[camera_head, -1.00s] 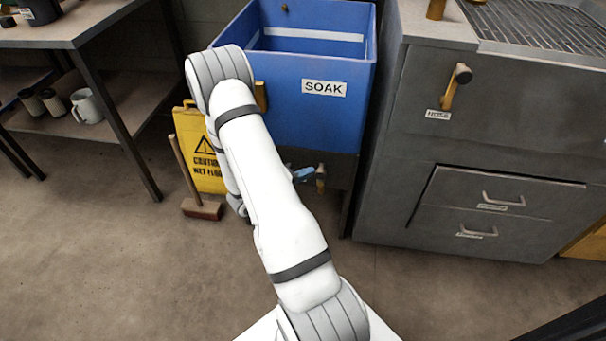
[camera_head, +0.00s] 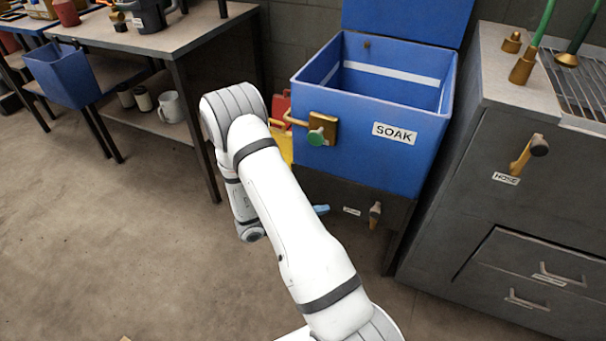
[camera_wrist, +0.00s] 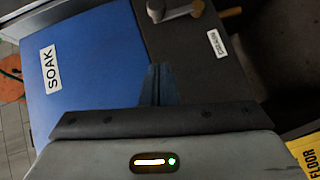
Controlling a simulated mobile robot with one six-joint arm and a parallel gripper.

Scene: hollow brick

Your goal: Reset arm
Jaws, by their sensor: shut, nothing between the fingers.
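My white arm (camera_head: 290,235) reaches forward from the bottom and bends down at its elbow, in front of the blue SOAK tub. The tub's blue wall also fills the left of the wrist view (camera_wrist: 95,75). I cannot tell whether the fingers touch it.
A grey counter (camera_head: 500,200) with a HOSE handle and drawers stands right. A yellow sign (camera_wrist: 305,150) is close by. Floor at left is clear.

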